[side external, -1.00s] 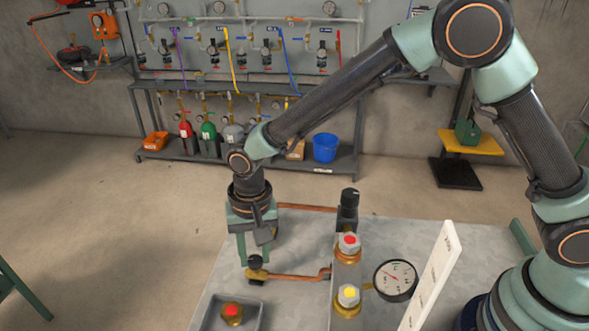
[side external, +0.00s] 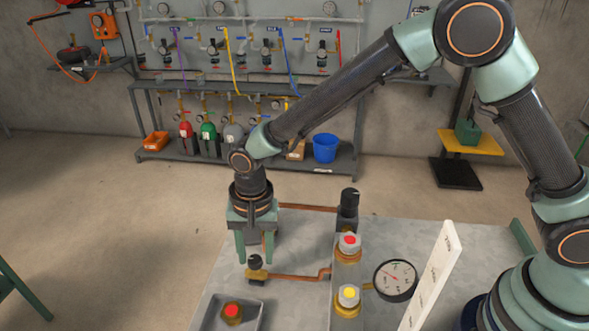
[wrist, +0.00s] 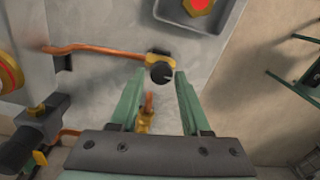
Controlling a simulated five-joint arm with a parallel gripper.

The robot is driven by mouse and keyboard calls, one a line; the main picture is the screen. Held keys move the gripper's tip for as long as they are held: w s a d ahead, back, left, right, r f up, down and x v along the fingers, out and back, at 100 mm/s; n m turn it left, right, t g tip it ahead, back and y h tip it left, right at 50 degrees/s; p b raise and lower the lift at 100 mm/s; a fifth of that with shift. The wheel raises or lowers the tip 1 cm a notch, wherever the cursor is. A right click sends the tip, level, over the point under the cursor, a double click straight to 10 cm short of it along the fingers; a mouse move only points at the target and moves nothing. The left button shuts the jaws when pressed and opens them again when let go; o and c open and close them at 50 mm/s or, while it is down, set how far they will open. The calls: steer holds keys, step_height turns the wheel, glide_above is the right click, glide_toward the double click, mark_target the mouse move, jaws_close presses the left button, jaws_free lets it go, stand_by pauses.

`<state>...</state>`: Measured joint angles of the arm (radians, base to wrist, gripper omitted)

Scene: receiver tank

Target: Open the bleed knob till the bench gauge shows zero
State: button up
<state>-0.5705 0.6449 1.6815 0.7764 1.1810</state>
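The bleed knob is a small black knob (side external: 255,261) on a brass valve body, with a copper pipe running right from it. It also shows in the wrist view (wrist: 160,74). My gripper (side external: 254,258) points down at it, its green fingers spread. In the wrist view my gripper (wrist: 159,76) has one fingertip on each side of the knob, with a gap on both sides. The bench gauge (side external: 396,280) is a round white dial with a red needle pointing to the upper left. Its numbers are too small to read.
A grey tray (side external: 206,322) with a red-topped brass fitting (side external: 232,313) lies in front of the knob. A manifold with red-topped (side external: 349,242) and yellow-topped (side external: 348,295) fittings stands to the right.

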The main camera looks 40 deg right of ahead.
mark_target(259, 259)
steer(key=shift+o, duration=0.6)
steer(key=shift+r, duration=0.15)
step_height(259, 259, up, 12)
steer(key=shift+s, duration=0.2)
steer(key=shift+d, duration=0.2)
steer(key=s+d+r+n+t, duration=0.1)
steer(key=d+r+n, duration=0.1)
steer(key=d+r, duration=0.35)
steer(key=s+d+r+n+t, duration=0.1)
steer(key=d+r, duration=0.1)
steer(key=d, duration=0.6)
steer(key=s+d+n+t, duration=0.3)
steer(key=s+d, duration=0.4)
steer(key=d, duration=0.4)
steer(key=shift+s+n, duration=0.35)
steer(key=shift+n, duration=0.15)
